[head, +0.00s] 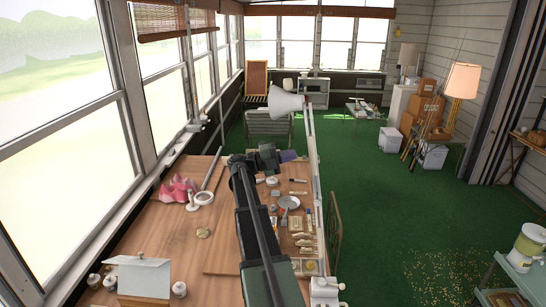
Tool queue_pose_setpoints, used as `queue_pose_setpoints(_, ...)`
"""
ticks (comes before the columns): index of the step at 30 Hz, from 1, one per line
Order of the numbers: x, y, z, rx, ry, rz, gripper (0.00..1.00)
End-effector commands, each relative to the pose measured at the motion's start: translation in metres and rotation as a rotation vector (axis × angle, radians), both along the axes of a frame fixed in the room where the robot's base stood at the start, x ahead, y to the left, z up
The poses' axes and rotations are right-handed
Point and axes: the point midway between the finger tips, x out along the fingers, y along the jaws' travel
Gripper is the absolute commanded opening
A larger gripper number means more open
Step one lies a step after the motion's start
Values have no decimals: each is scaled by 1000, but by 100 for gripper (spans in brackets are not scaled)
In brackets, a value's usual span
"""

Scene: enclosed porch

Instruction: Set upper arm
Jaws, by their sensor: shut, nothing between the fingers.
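A white clamp-on desk lamp stands at the right edge of the wooden workbench. Its base (325,288) is at the near right corner, a long thin white arm (316,190) rises from it, and the cone-shaped white shade (285,103) hangs left of the arm's top. Which part is the upper arm is hard to tell. A second white jointed arm with a ring head (203,198) stands at the bench's left side. My gripper (288,156) is shut and empty above the far part of the bench, left of the lamp arm and below the shade. Its fingertips are small and unclear.
The workbench (160,235) carries pink crumpled pieces (178,188), small tools on a board (290,215), jars (180,289) and a white-topped box (140,275). Windows line the left side. A chair back (334,230) stands right of the bench; green floor (390,200) is open beyond.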

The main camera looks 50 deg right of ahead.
Motion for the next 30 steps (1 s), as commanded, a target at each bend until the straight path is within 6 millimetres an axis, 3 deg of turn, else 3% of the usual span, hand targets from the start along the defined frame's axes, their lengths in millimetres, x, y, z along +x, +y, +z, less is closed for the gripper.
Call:
queue_pose_setpoints(7,-20,-21,6,1,1,0,0)
queue_pose_setpoints(30,-34,-32,10,0,0,0,0)
